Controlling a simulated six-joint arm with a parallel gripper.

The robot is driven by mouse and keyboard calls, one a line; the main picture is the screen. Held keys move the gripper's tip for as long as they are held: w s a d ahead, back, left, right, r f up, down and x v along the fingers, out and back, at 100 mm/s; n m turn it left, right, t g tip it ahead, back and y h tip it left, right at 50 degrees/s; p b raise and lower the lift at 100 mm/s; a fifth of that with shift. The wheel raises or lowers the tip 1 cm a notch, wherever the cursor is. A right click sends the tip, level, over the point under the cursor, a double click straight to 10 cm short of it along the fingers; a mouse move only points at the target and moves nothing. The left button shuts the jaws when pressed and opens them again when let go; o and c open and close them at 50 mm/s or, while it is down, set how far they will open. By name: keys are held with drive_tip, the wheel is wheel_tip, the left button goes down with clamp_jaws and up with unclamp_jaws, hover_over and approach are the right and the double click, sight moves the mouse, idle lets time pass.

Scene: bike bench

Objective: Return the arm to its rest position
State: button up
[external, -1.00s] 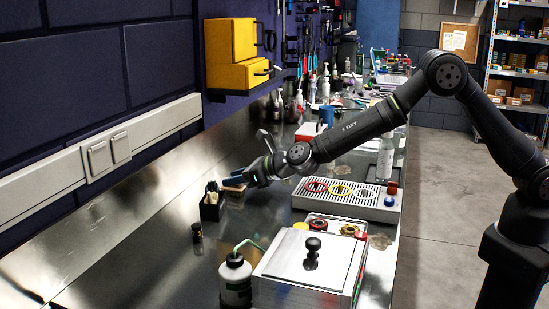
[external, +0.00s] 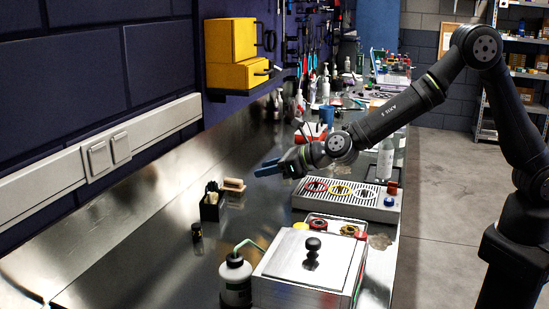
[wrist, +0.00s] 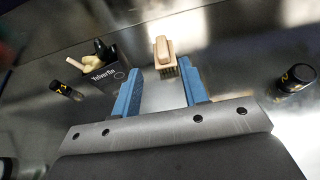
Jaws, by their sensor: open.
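My gripper (external: 268,168) is above the metal bench in the external view, behind and to the right of a wooden brush. In the wrist view its two blue fingers (wrist: 161,92) are spread apart with nothing between them. The wooden brush (external: 234,185) stands on the bench with bristles down, apart from the fingers; it also shows ahead of the fingertips in the wrist view (wrist: 164,52). My arm reaches in from the right, bent at the elbow.
A black holder (external: 212,208) with tools stands left of the brush. A small dark bottle (external: 197,232) stands nearby. A drip tray (external: 346,199) with coloured rings, a lidded metal box (external: 308,265) and a squeeze bottle (external: 235,280) occupy the front. The bench at left is clear.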

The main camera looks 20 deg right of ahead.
sight(232, 179)
drive_tip(key=x, duration=1.1)
drive_tip(key=shift+s+d+f, duration=0.1)
drive_tip(key=shift+d+f, duration=0.05)
drive_tip(key=shift+f, duration=0.15)
wheel_tip(232, 179, up, 3)
drive_tip(key=shift+s+d+f, duration=0.1)
drive_tip(key=shift+f, duration=0.1)
drive_tip(key=shift+r, duration=0.4)
drive_tip(key=w+d+r, duration=0.5)
drive_tip(key=d+r, duration=0.3)
drive_tip(key=d, duration=0.2)
drive_tip(key=s+d, duration=0.3)
drive_tip(key=s, duration=0.6)
drive_tip(key=s+d, duration=0.4)
drive_tip(key=s, duration=0.6)
drive_tip(key=a+f, duration=0.1)
drive_tip(key=s+a+f, duration=0.1)
drive_tip(key=a, duration=0.1)
drive_tip(key=s+a+f, duration=0.1)
drive_tip(key=shift+a+f, duration=0.1)
drive_tip(key=shift+a, duration=0.15)
drive_tip(key=shift+s+a+f, duration=0.15)
drive_tip(key=shift+a+f, duration=0.05)
drive_tip(key=shift+a, duration=0.1)
